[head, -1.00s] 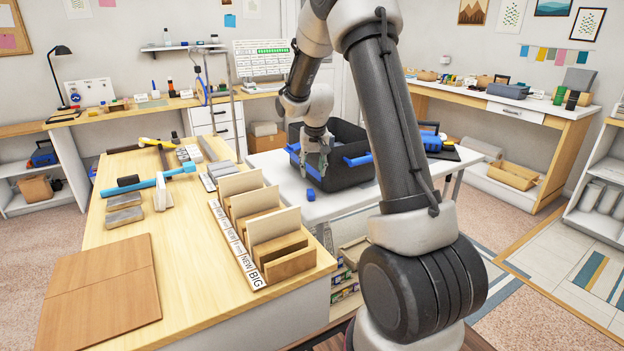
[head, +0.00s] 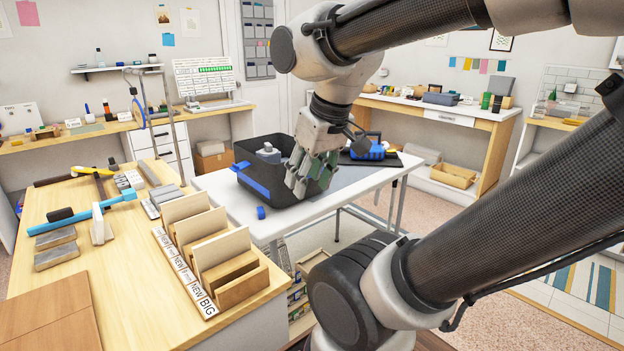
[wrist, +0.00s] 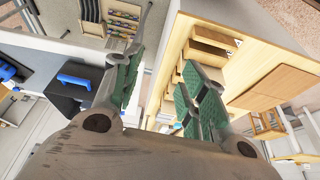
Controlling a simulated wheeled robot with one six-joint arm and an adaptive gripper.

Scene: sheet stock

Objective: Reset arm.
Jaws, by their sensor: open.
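My gripper (head: 311,172) hangs at the front right side of the black bin in the head view, its fingers pointing down. It is open, and nothing shows between its fingers. In the wrist view the green-padded fingers (wrist: 160,95) stand apart with only background between them. My arm reaches in from the right and bends down to the gripper. The gripper hides part of the bin's right side; I cannot tell whether it touches the bin.
The black bin (head: 228,172) with blue handles stands on a white table (head: 215,184), a grey object (head: 268,153) inside. A small blue block (head: 261,212) lies before it. A blue item (head: 369,150) is behind right. A wooden bench (head: 120,270) with a board rack (head: 215,250) is left.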

